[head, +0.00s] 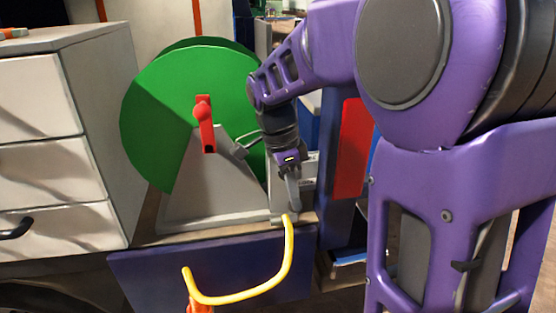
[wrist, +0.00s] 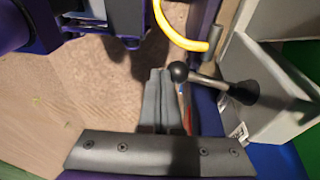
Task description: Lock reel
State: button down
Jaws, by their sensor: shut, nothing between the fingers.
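The reel (head: 150,120) is a green disc on a grey triangular stand (head: 205,195), with a red crank (head: 206,125) at its hub. A metal lever with a black ball knob (wrist: 180,72) sticks out from the grey stand in the wrist view; its black pivot end is at the right. In the head view part of the lever (head: 247,143) shows, and my arm hides the rest. My gripper (head: 294,200) points down at the stand's right side. Its fingers (wrist: 160,85) are shut and empty, just left of the knob. I cannot tell whether they touch it.
A yellow curved tube (head: 240,297) hangs in front of the dark blue panel (head: 140,275) below the reel. A grey drawer cabinet (head: 110,120) stands left. A red panel (head: 353,145) stands right.

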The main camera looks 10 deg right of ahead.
jog(key=shift+w+f+b, duration=0.1)
jog(key=shift+f+b, duration=0.35)
jog(key=shift+f, duration=0.95)
jog(key=shift+r, duration=0.1)
